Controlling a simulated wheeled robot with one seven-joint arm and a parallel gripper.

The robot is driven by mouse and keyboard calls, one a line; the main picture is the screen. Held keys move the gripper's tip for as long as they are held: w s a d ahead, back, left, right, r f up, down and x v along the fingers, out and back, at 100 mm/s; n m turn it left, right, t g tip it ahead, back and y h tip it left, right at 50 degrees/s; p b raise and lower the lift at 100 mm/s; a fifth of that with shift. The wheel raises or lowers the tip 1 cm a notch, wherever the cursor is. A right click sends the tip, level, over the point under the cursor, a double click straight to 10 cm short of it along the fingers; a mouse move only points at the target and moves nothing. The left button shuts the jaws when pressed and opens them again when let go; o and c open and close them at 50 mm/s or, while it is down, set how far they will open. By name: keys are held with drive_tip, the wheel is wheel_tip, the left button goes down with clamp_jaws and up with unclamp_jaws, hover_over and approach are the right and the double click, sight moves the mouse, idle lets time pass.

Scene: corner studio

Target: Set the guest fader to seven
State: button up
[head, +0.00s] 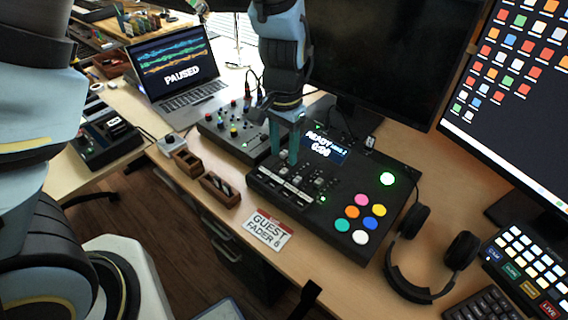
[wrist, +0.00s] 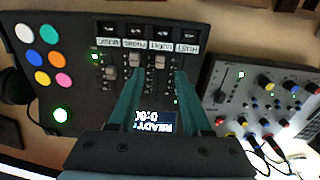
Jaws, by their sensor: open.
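The black podcast mixer (head: 332,205) lies on the desk, with a row of faders along its left part. Its labels read MUSIC, PHONE, GUEST and HOST in the wrist view, upside down. The grey guest fader cap (wrist: 160,62) shows there between my fingertips, near the label end of its slot. My gripper (head: 282,148) is open above the faders and holds nothing; it also shows in the wrist view (wrist: 159,76). I cannot tell whether the fingers touch the cap. A card (head: 267,229) reads GUEST FADER with a digit like 6.
A second mixer (head: 236,128) with knobs sits left of the podcast mixer. Headphones (head: 404,283) lie to its right, and a dark monitor (head: 385,60) stands behind. A laptop (head: 178,75) shows PAUSED. Small wooden trays (head: 219,190) stand near the desk's front edge.

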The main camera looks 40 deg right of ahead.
sight(284, 170)
drive_tip(key=shift+f, duration=2.6)
clamp_jaws()
